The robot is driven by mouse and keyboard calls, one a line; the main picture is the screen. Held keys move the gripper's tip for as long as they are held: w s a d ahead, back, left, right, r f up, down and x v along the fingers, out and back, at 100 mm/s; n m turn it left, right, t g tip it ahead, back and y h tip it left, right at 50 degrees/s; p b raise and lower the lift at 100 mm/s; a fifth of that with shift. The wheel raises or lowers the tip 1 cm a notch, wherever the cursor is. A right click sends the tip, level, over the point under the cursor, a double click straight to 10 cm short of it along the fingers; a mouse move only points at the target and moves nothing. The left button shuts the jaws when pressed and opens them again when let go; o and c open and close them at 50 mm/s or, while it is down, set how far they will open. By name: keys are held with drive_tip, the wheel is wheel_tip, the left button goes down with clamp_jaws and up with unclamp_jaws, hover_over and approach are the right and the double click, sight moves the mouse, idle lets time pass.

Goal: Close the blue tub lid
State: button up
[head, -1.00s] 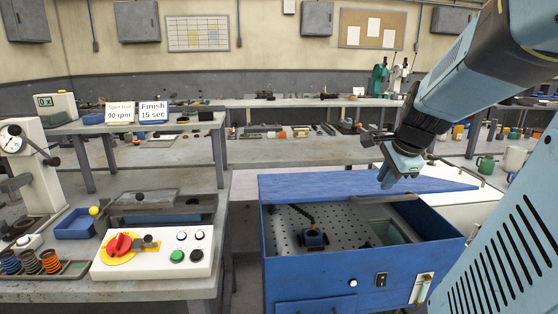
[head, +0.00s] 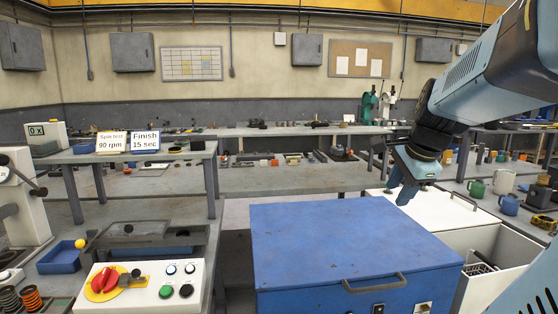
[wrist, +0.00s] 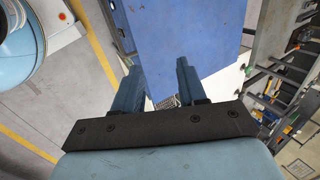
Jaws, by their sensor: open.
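The blue tub (head: 300,303) stands in the lower middle of the head view. Its blue lid (head: 330,235) lies flat over the top and hides the inside. A grey bar handle (head: 374,283) sits near the lid's front edge. My gripper (head: 404,195) is open and empty, above and to the right of the lid in the head view. In the wrist view, my two fingers (wrist: 158,80) are apart with a blue panel (wrist: 190,35) beyond them. I cannot tell whether the lid is fully seated.
A control panel with a red knob (head: 105,281) stands on the bench at left. White cabinets (head: 425,208) stand right of the tub, one with an open top. Mugs (head: 503,183) stand on the right bench. Space above the lid is clear.

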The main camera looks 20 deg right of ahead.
drive_tip(key=v, duration=0.7)
drive_tip(key=shift+d, duration=0.1)
drive_tip(key=s+a+f+n, duration=0.1)
drive_tip(key=a+f+n, duration=0.4)
drive_tip(key=a+n, duration=0.4)
drive_tip(key=s+a+f+n, duration=0.1)
drive_tip(key=a+f+n, duration=0.4)
drive_tip(key=a+n, duration=0.4)
drive_tip(key=shift+s+a+n+y, duration=0.15)
drive_tip(key=shift+a+n+y, duration=0.2)
drive_tip(key=shift+n, duration=0.45)
